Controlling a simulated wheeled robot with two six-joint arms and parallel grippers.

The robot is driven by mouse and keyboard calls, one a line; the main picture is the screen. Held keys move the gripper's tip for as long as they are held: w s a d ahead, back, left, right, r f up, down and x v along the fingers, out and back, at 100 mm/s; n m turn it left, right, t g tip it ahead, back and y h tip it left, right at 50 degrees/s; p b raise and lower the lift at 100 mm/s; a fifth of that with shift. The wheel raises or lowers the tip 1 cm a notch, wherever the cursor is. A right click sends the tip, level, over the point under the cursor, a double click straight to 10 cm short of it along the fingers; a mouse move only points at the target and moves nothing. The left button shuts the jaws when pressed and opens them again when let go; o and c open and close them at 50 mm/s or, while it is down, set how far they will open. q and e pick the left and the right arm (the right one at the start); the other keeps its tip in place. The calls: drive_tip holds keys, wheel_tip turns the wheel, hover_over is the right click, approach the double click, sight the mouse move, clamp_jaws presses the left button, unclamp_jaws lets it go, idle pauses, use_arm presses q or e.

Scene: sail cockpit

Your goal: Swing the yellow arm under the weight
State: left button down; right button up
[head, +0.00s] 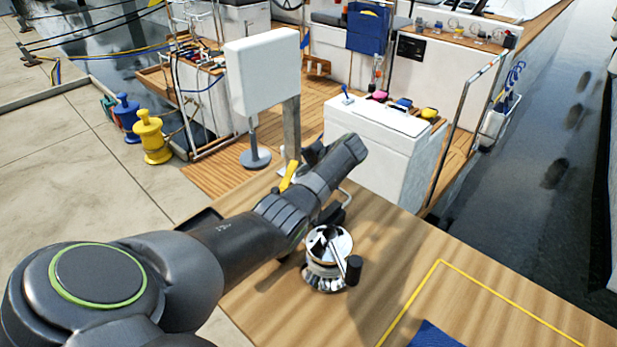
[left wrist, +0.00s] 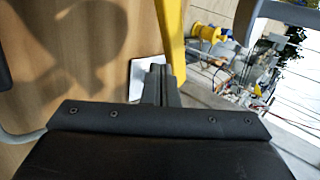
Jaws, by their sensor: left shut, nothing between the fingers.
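The yellow arm (head: 289,176) shows as a short tilted piece at the far edge of the wooden table, partly hidden behind my left arm. In the left wrist view the yellow arm (left wrist: 170,35) runs down from the top edge, close to the fingers. My left gripper (left wrist: 160,72) is shut and empty, its fingertips beside the yellow arm; I cannot tell whether they touch. In the head view my left gripper (head: 313,152) is mostly hidden by its own wrist. I cannot pick out the weight for certain. My right gripper is in neither view.
A grey post (head: 291,128) stands by the yellow arm, near a white panel (head: 262,75). A silver winch (head: 326,262) with a handle stands on the wooden table (head: 300,315) below my forearm. A white cockpit box (head: 375,140) lies beyond. The table's right part is largely clear.

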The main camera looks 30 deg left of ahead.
sight(291, 168)
use_arm(q)
drive_tip(key=a, duration=0.2)
drive_tip(key=shift+a+b, duration=0.3)
drive_tip(key=shift+b, duration=0.1)
drive_tip(key=shift+s+a+n+g, duration=0.15)
drive_tip(key=shift+a+n+g, duration=0.5)
drive_tip(key=shift+n, duration=0.25)
drive_tip(key=shift+a, duration=0.15)
drive_tip(key=s+a+p, duration=0.2)
drive_tip(key=a, duration=0.1)
drive_tip(key=shift+s+a+r+p, duration=0.1)
drive_tip(key=shift+s+a+p, duration=0.1)
drive_tip(key=shift+p, duration=0.2)
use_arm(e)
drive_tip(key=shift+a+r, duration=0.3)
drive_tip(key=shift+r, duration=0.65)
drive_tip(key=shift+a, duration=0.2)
